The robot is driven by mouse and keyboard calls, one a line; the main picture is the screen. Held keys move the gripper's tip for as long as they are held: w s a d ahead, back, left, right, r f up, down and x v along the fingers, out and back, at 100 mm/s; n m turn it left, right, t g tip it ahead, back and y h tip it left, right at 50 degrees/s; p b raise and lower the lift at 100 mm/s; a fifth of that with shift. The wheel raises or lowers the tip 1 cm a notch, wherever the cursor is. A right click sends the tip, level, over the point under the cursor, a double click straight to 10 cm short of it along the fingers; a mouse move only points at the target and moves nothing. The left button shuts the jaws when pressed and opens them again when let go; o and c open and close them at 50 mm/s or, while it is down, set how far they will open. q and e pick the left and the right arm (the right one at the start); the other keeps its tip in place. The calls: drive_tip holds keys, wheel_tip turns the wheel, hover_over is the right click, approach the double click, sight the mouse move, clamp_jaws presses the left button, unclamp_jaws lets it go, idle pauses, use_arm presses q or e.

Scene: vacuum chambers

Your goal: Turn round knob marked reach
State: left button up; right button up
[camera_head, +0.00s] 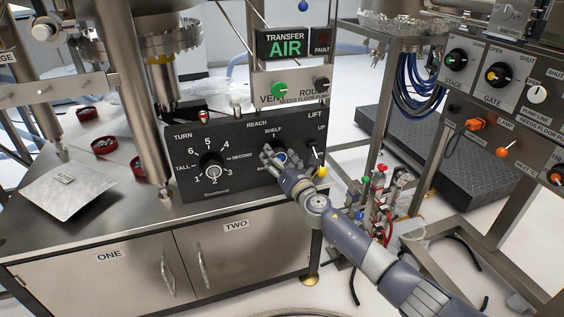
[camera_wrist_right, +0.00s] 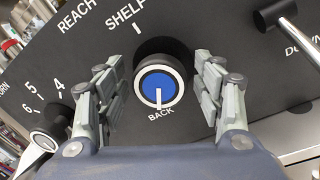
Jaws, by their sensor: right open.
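The round reach knob (camera_wrist_right: 158,84) is black with a blue face, a white ring and a white pointer line. It sits on the black panel (camera_head: 222,134) under the printed word REACH. In the right wrist view its line points down to BACK, with SHELF printed above it. My right gripper (camera_wrist_right: 160,75) is open, one finger on each side of the knob, with visible gaps between fingers and knob. In the head view my right gripper (camera_head: 271,157) partly hides the knob. My left gripper is not in view.
The TURN dial (camera_head: 211,165) is left of the knob, and the LIFT lever (camera_head: 316,157) is close on its right. A panel with a green knob (camera_head: 279,89) stands above. A steel cabinet (camera_head: 100,275) is below. A hose stand (camera_head: 378,200) stands to the right.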

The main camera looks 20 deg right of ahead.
drive_tip(key=s+d, duration=0.1)
drive_tip(key=s, duration=1)
drive_tip(key=shift+s+d+f, duration=0.15)
drive_tip(key=shift+s+f, duration=0.2)
drive_tip(key=shift+s, duration=0.05)
